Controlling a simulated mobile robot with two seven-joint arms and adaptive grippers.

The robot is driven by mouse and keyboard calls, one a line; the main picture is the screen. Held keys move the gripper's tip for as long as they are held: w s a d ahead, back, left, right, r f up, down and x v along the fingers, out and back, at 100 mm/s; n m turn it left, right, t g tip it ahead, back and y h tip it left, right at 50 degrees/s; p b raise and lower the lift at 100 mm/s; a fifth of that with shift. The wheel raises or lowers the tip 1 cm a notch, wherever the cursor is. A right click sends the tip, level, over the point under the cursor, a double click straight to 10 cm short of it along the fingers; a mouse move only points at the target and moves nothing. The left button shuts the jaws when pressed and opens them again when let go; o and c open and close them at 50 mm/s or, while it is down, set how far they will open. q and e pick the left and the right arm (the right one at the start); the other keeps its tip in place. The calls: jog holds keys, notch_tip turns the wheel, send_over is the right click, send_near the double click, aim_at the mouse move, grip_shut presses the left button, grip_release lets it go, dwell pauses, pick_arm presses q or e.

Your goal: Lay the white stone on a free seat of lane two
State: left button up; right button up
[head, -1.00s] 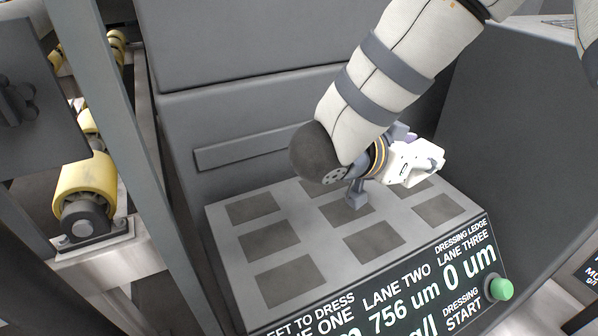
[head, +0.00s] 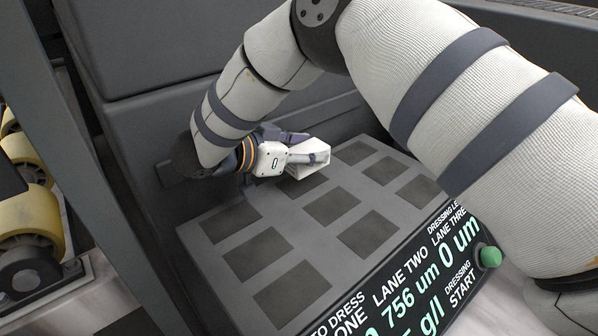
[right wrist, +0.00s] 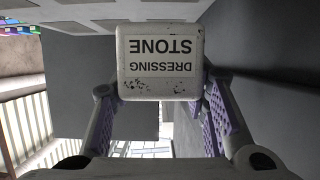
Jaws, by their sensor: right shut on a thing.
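My right gripper (head: 298,152) is shut on the white stone (head: 314,163), a small pale block. In the right wrist view the stone (right wrist: 160,62) sits between the purple-padded fingers, its face lettered "DRESSING STONE". In the head view they are over the far end of lane two. The far seat of lane two (head: 308,187) is partly hidden behind them. I cannot tell whether the stone touches the ledge. The middle seat (head: 331,205) and near seat (head: 367,231) of lane two are dark, flat and bare. My left gripper is not in view.
The grey ledge (head: 312,233) also has lane one seats (head: 292,291) and lane three seats (head: 418,192), which look bare. A dark wall stands behind it. A display panel (head: 400,290) and green button (head: 490,256) are at its front. Yellow rollers (head: 28,225) lie left.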

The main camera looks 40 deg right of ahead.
jog(key=shift+w+a+f, duration=0.1)
jog(key=shift+w+f, duration=0.2)
jog(key=shift+f, duration=0.1)
jog(key=f, duration=0.3)
jog(key=shift+w+f+b, duration=0.2)
jog(key=shift+b, duration=0.1)
jog(key=shift+r, duration=0.15)
jog(key=o, duration=1.3)
jog(key=shift+f, duration=0.2)
jog(key=shift+r, duration=0.25)
jog(key=v, duration=0.7)
jog(key=shift+a, duration=0.3)
